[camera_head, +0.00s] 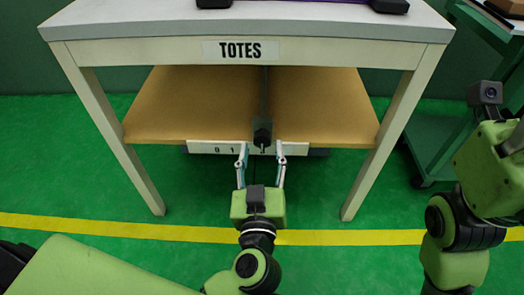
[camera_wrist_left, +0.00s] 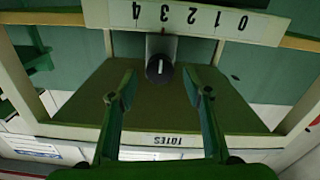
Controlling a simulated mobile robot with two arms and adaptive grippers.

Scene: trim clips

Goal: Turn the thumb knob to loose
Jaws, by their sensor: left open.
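A dark round thumb knob (camera_head: 262,136) stands at the middle front edge of the table's lower shelf. In the left wrist view the knob (camera_wrist_left: 159,68) shows a white pointer line on its face. A white scale plate (camera_head: 212,148) with numbers runs beside it; the wrist view shows the plate (camera_wrist_left: 200,18) upside down with 0 to 4. My left gripper (camera_head: 260,152) is open, its fingers spread on either side of the knob; in the wrist view its fingertips (camera_wrist_left: 160,85) lie apart from it. My right arm shows at the right, but its fingers are out of view.
The table (camera_head: 120,28) has a TOTES label (camera_head: 240,51) on its front and pale legs at both sides. A brown lower shelf (camera_head: 190,105) lies behind the knob. A green cart (camera_head: 440,150) stands at the right. A yellow line (camera_head: 120,228) crosses the open green floor.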

